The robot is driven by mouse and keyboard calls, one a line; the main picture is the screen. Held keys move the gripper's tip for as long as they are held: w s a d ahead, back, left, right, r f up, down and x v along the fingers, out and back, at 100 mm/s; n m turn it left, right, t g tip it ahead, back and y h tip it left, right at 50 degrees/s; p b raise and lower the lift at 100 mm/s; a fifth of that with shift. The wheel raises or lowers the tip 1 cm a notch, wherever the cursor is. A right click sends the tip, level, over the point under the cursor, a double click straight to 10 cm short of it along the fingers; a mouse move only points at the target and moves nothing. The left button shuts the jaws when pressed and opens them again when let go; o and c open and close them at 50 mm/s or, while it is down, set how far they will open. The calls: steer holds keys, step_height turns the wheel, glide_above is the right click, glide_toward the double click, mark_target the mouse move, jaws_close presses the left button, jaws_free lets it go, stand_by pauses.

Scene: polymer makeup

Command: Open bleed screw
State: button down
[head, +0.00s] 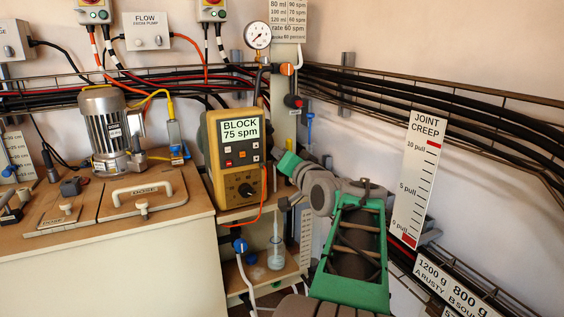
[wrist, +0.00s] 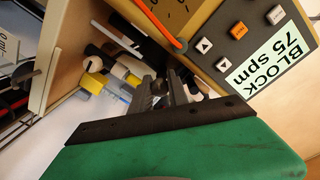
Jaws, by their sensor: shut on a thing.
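My gripper (wrist: 165,97) is shut on a small dark round part (wrist: 160,87) in the wrist view, close beside the yellow pump controller. This part may be the bleed screw, but the fingers hide most of it. In the head view the green hand of my gripper (head: 288,164) is just right of the controller (head: 213,160), whose display reads BLOCK 75 spm. The fingertips are not clear there. The controller's corner and display (wrist: 262,70) also show in the wrist view.
A beaker (head: 276,260) with a tube stands on a low shelf below the controller. A pressure gauge (head: 257,36) and a red-black valve (head: 293,101) are above. An orange cable (wrist: 150,20) runs near my fingers. A wooden bench (head: 110,230) fills the left.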

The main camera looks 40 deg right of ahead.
steer(key=shift+f, duration=0.1)
stand_by(0.3)
steer(key=c, duration=1.3)
jaws_free()
steer(key=p+v, duration=0.1)
steer(key=v, duration=0.6)
steer(key=shift+s+a, duration=0.1)
steer(key=shift+s, duration=0.3)
